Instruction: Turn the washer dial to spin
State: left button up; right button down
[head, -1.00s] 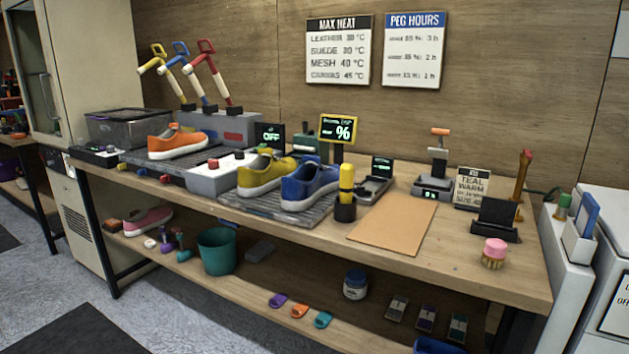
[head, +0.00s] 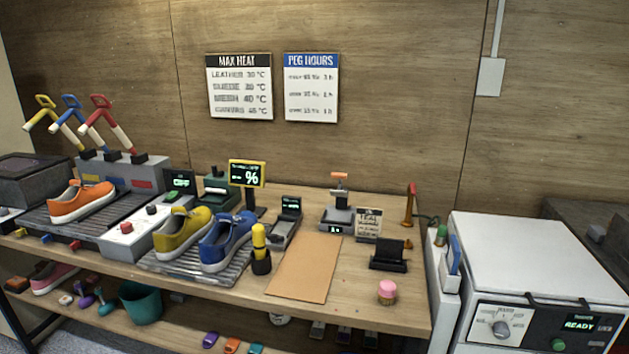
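The washer (head: 535,265) is a white box-shaped machine at the right of the head view, beside the workbench. Its front panel carries a round grey dial (head: 501,328) at the left, with small markings around it that are too small to read. Right of the dial a dark display shows green text, "READY" (head: 579,325). A green round button (head: 558,344) sits below the display. Neither of my grippers is in view.
The wooden workbench (head: 395,323) left of the washer holds orange, yellow and blue sneakers, small devices and a pink-topped brush (head: 387,292). A narrow white unit (head: 443,280) with a blue item stands between bench and washer. A dark surface (head: 590,235) lies right of the washer.

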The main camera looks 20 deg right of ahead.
aim_at(501, 332)
jog(key=z, duration=1.85)
